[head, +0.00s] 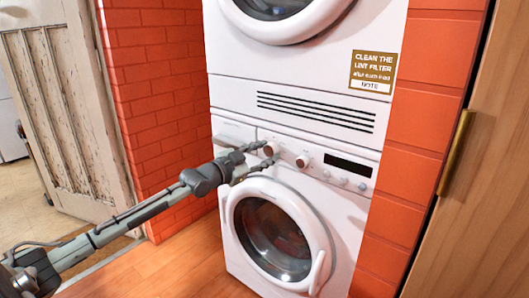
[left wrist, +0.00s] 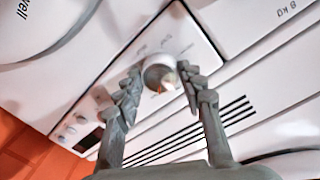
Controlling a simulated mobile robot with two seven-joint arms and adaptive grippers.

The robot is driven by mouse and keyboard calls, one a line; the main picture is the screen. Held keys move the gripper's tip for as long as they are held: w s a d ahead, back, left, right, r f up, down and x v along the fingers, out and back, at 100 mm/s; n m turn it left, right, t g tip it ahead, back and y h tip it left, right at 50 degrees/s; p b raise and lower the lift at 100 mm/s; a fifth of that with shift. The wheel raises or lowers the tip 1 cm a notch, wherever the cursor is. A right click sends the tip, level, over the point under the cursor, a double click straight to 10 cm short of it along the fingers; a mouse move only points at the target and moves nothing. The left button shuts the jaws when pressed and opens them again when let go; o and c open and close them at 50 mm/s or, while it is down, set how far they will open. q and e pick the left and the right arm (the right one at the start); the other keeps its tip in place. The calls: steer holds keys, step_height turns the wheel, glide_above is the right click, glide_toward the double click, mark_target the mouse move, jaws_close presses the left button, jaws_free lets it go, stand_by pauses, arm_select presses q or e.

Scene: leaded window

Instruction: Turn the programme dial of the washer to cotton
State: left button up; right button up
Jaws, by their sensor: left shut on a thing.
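The white washer (head: 232,262) is the lower of two stacked machines, with a control panel above its round door. My left gripper (head: 268,151) is at the left dial (head: 270,149) on that panel. In the left wrist view, the two fingers of the left gripper (left wrist: 160,76) are shut on the sides of this round white dial (left wrist: 158,71). Small print surrounds the dial, too blurred to read, so I cannot tell its setting. A second dial (head: 302,160) is to its right in the head view. My right gripper is not in view.
An upper machine (head: 230,55) with a vent grille and a lint filter note (head: 373,72) stands above the washer. Brick walls flank the machines. A wooden cabinet with a brass handle (head: 455,150) is close on the right. A worn door (head: 70,110) stands at left. Some wooden floor is clear.

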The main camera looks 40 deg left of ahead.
arm_select(q)
steer(key=shift+m, duration=0.4)
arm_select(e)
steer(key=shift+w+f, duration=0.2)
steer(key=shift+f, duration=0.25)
arm_select(q)
steer(key=o, duration=1.2)
steer(key=shift+c, duration=0.2)
steer(key=s+a, duration=0.1)
steer(key=s, duration=1.1)
steer(key=shift+a+r, duration=0.25)
steer(key=shift+r, duration=0.05)
